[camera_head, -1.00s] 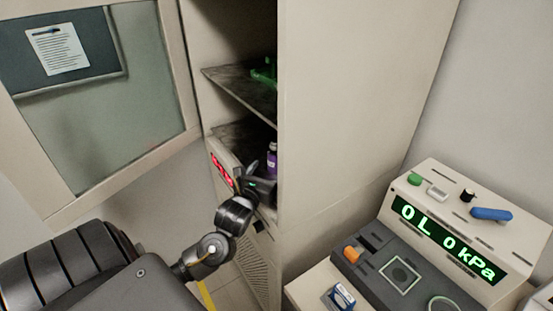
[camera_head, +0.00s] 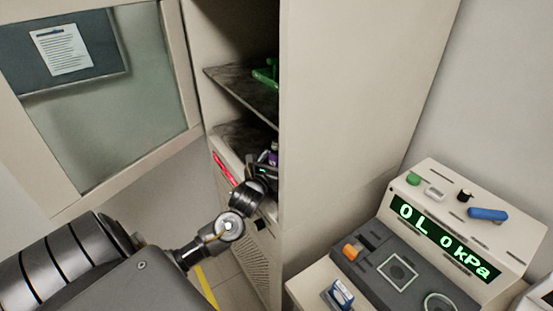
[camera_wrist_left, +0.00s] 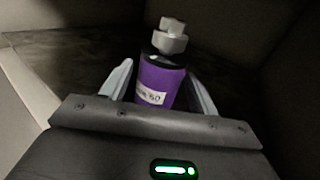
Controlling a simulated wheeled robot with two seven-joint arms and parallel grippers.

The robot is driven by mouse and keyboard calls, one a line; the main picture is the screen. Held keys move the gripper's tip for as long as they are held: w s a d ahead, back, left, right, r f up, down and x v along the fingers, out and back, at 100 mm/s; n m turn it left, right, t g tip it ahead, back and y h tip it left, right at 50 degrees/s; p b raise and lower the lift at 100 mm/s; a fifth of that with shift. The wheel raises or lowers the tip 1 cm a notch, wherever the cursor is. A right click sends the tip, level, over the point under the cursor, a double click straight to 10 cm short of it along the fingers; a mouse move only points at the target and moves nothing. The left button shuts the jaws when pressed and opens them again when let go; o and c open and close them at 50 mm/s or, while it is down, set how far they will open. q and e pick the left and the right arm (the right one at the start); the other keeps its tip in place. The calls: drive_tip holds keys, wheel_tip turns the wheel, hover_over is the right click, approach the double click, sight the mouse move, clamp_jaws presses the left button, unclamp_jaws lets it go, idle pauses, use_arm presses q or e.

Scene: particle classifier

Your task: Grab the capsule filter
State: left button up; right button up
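The capsule filter (camera_wrist_left: 158,82) is a purple cylinder with a grey cap fitting and a white label. In the left wrist view it stands between the two fingers of my left gripper (camera_wrist_left: 160,92). The fingers are spread to either side, and a gap shows at least on the right side. In the head view the left gripper (camera_head: 265,165) reaches into the cabinet at the lower shelf, and only a bit of the purple filter (camera_head: 273,157) shows beyond it. My right gripper is in neither view.
The cabinet (camera_head: 340,130) has its glass door (camera_head: 110,110) open to the left. A green object (camera_head: 266,74) lies on the upper shelf (camera_head: 245,90). A pressure device (camera_head: 440,240) with a lit display stands at the right. A small blue-and-white item (camera_head: 338,295) lies in front.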

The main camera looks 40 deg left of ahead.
sight(275, 148)
use_arm(q)
drive_tip(key=c, duration=1)
drive_tip(key=shift+r, duration=0.1)
drive_tip(key=shift+r+b, duration=0.35)
drive_tip(key=shift+r, duration=0.25)
drive_tip(key=r, duration=0.1)
drive_tip(key=s+r, duration=0.1)
drive_tip(key=r, duration=0.1)
drive_tip(key=shift+d+r+b, duration=0.1)
drive_tip(key=shift+d+b, duration=0.1)
drive_tip(key=shift+b, duration=0.2)
drive_tip(key=s+d+r+p, duration=0.1)
drive_tip(key=s+r+p, duration=0.1)
drive_tip(key=s, duration=0.2)
drive_tip(key=s+d+r+p, duration=0.1)
drive_tip(key=s+r+p, duration=0.1)
drive_tip(key=s+r, duration=0.1)
drive_tip(key=s+d+r+p, duration=0.1)
drive_tip(key=s+r+p, duration=0.1)
drive_tip(key=s, duration=0.3)
drive_tip(key=shift+s+d+r, duration=0.15)
drive_tip(key=shift+d+r, duration=0.25)
drive_tip(key=shift+r, duration=0.35)
